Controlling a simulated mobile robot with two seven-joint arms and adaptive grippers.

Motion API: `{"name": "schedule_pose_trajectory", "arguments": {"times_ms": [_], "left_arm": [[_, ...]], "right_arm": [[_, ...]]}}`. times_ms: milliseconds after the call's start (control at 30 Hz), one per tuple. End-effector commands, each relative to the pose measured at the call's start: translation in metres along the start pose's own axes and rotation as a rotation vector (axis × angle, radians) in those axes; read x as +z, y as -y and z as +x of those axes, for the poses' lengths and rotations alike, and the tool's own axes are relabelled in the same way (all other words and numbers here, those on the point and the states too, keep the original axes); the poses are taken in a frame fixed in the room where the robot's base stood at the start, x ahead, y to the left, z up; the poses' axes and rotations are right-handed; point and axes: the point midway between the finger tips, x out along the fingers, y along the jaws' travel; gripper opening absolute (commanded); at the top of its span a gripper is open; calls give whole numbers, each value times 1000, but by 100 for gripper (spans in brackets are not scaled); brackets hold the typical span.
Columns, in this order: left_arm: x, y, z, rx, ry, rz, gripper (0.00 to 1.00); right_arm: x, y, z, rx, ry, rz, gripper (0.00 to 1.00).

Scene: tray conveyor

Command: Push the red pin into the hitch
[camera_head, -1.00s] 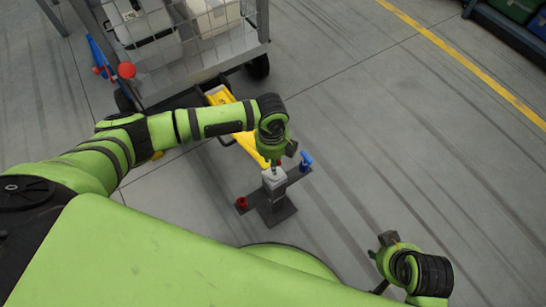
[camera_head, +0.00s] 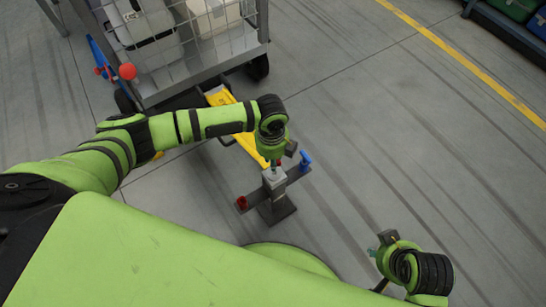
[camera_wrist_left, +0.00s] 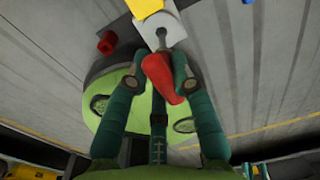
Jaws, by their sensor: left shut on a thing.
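In the left wrist view, the red pin (camera_wrist_left: 165,78) shows its red grip between the two fingers of my left gripper (camera_wrist_left: 162,84), which is shut on it. Beyond the grip, a dark shaft points at the pale grey hitch block (camera_wrist_left: 151,33); how deep it sits is unclear. In the head view, my left gripper (camera_head: 272,164) is directly above the hitch block (camera_head: 274,178), with the pin mostly hidden. My right gripper (camera_head: 386,242) is low at the right, away from the hitch; its fingers are too small to read.
The hitch is on a dark stand (camera_head: 278,209) with a crossbar bearing a red cup (camera_head: 241,203) and a blue piece (camera_head: 306,160). A yellow drawbar (camera_head: 249,146) leads to a mesh cart (camera_head: 195,69) behind.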

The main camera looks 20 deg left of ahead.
Motion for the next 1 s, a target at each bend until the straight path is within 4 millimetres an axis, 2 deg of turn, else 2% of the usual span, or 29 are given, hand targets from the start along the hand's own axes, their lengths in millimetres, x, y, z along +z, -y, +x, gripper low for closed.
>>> {"name": "schedule_pose_trajectory", "arguments": {"times_ms": [367, 1000], "left_arm": [[0, 0, -1, 0, 0, 0, 0], [0, 0, 7, 0, 0, -1, 0]], "right_arm": [[-2, 0, -8, 0, 0, 0, 32], [-1, 0, -3, 0, 0, 0, 32]]}}
